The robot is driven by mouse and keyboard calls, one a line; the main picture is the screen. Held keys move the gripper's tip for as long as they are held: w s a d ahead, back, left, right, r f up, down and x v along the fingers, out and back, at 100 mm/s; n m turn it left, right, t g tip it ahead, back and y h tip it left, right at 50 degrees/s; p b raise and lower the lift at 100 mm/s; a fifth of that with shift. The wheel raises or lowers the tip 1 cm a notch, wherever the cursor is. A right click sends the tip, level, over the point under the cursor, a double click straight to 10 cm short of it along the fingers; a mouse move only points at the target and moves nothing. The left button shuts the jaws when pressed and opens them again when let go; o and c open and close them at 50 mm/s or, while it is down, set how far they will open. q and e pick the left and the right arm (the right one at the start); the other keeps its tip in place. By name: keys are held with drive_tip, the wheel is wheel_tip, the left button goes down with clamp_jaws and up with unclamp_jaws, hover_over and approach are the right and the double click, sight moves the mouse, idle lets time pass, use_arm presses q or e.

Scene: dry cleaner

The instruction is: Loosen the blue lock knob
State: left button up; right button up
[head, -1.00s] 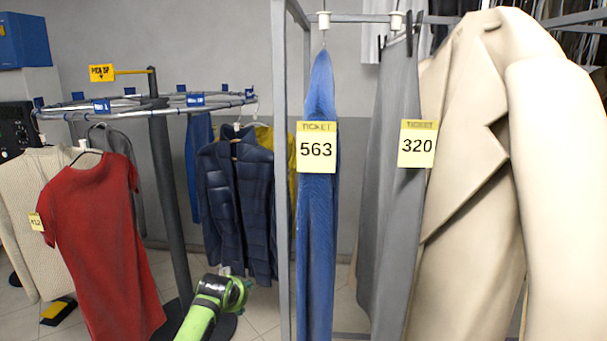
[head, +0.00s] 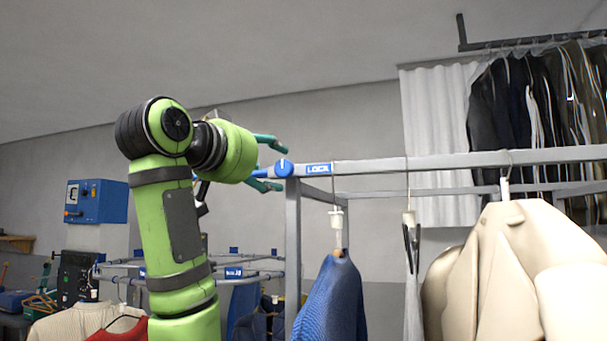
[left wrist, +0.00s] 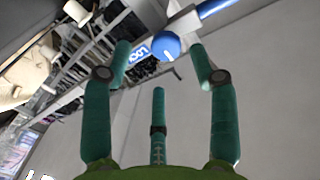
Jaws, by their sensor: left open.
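The blue lock knob (head: 284,167) sits at the left corner of the grey metal rail, beside a blue LOCK label (head: 319,169). My left gripper (head: 274,165) has green-teal fingers spread open, above and below the knob in the head view. In the left wrist view the knob (left wrist: 166,46) shows between the two outer fingertips, apart from them as far as I can see. A third finger (left wrist: 158,110) points up below it. The LOCK label (left wrist: 138,52) lies partly behind the left finger. I cannot tell the depth gap exactly. My right gripper is not in view.
A blue garment (head: 332,303) and a cream coat (head: 510,270) hang from the rail to the right. A round rack with blue tags (head: 234,271) stands behind my left arm. A blue wall box (head: 96,201) is at the left. Dark garments hang at the back right.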

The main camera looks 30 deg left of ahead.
sight(281, 169)
use_arm(q)
drive_tip(key=shift+w+a+r+p, duration=0.15)
drive_tip(key=shift+w+p, duration=0.25)
drive_tip(key=shift+p, duration=0.05)
drive_tip(key=shift+w+a+r+p, duration=0.15)
drive_tip(key=shift+w+p, duration=0.2)
drive_tip(key=shift+p, duration=0.1)
drive_tip(key=shift+w+a+r+p, duration=0.2)
drive_tip(key=shift+w+p, duration=0.25)
drive_tip(key=shift+p, duration=0.35)
drive_tip(key=shift+w+d+f+p, duration=0.1)
drive_tip(key=shift+w+p, duration=0.1)
drive_tip(key=shift+w, duration=0.35)
drive_tip(key=shift+w+d+f+p, duration=0.1)
drive_tip(key=shift+w+p, duration=0.1)
drive_tip(key=shift+w, duration=0.3)
drive_tip(key=shift+w+f, duration=0.1)
drive_tip(key=shift+w, duration=0.25)
drive_tip(key=shift+w+f, duration=0.1)
drive_tip(key=shift+w, duration=0.05)
drive_tip(key=shift+a, duration=0.1)
drive_tip(key=shift+s, duration=0.25)
drive_tip(key=shift+c, duration=1.2)
drive_tip(key=shift+s, duration=0.1)
drive_tip(key=c, duration=0.7)
drive_tip(key=shift+c, duration=1)
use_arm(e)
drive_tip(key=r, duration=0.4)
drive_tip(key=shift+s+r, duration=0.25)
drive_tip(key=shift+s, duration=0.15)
